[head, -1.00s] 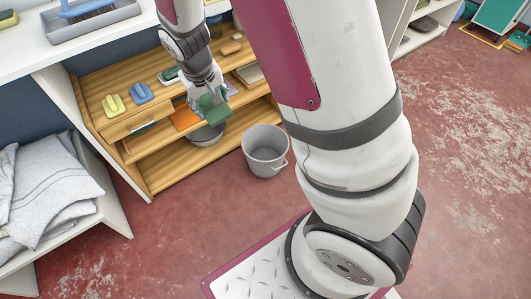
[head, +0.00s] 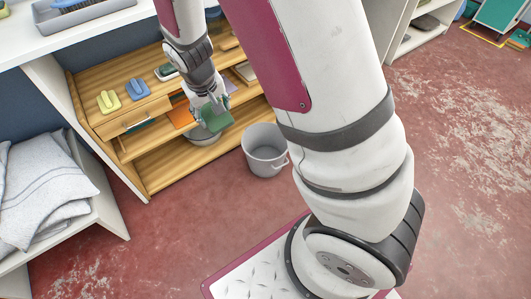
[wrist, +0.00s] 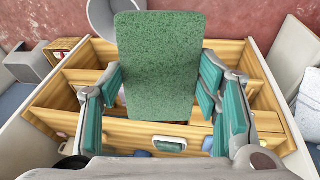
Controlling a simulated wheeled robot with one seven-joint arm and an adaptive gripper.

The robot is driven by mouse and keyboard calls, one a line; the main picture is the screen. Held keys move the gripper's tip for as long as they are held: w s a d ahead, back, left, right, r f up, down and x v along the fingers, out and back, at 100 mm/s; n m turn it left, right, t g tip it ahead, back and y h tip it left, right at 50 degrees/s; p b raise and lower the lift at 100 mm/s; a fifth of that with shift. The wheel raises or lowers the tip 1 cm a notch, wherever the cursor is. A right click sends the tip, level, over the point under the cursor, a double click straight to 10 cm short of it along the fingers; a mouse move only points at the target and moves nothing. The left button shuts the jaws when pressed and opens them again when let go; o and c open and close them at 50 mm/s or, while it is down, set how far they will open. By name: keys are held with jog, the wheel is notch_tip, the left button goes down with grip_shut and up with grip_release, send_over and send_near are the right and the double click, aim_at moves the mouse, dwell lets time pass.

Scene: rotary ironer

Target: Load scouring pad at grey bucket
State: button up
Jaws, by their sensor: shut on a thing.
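My gripper (head: 209,108) is shut on the green scouring pad (head: 217,119), in front of the wooden shelf unit and left of the bucket. In the wrist view the pad (wrist: 157,65) is a speckled green slab between the teal finger pads of my gripper (wrist: 161,85), sticking out beyond them. The grey bucket (head: 262,152) stands on the red floor in front of the shelf, with its open top facing up. It shows partly at the top of the wrist view (wrist: 101,20), with the scouring pad covering some of it.
The wooden shelf (head: 165,172) holds a yellow block (head: 108,101), a blue block (head: 137,91) and an orange sheet (head: 181,117). A grey bowl (head: 202,139) sits on its lower board, near the pad. Folded cloths (head: 42,190) lie at left. Floor right of the bucket is partly hidden by my arm.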

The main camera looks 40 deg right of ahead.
notch_tip(320, 180, down, 40)
jog(key=b, duration=1.7)
jog(key=shift+f, duration=0.15)
dwell(2.2)
dwell(2.0)
